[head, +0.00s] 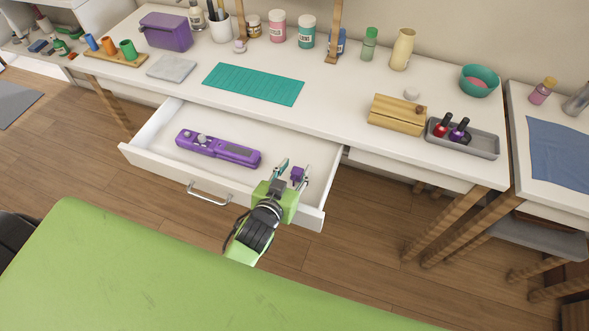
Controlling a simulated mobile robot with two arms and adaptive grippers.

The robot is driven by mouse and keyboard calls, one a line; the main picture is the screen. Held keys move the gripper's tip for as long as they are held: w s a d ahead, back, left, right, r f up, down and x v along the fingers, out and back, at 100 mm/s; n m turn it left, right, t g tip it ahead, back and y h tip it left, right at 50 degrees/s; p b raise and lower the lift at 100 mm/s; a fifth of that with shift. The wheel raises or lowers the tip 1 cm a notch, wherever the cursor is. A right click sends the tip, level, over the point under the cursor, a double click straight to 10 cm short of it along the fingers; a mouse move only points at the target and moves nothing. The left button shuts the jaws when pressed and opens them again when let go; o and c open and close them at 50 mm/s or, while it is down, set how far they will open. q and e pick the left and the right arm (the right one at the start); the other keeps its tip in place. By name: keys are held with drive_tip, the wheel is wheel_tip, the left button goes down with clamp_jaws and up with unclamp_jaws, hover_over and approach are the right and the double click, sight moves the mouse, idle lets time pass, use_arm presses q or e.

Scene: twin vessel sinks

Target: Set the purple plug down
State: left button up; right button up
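The purple plug (297,175) is at the right end of the open drawer (165,114), small and partly covered by my gripper. My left gripper (292,172) reaches over the drawer's front right corner. Its two fingers stand apart, with the plug near the right finger and a gap towards the left finger. The plug appears to be low in the drawer, but its contact with the drawer floor is hidden. My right gripper is not in view.
A long purple device (218,148) lies in the drawer, left of my gripper. The desk above holds a teal mat (253,84), a wooden block (397,114) and a grey tray (480,145) with small bottles. The drawer floor between device and plug is clear.

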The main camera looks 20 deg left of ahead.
use_arm(q)
drive_tip(key=shift+s+f, duration=0.35)
drive_tip(key=shift+f, duration=0.35)
drive_tip(key=shift+r, duration=0.5)
drive_tip(key=v, duration=0.8)
drive_tip(key=r+v, duration=0.1)
drive_tip(key=v, duration=0.3)
drive_tip(key=shift+w, duration=0.25)
drive_tip(key=shift+p, duration=0.3)
drive_tip(key=shift+a+f, duration=0.1)
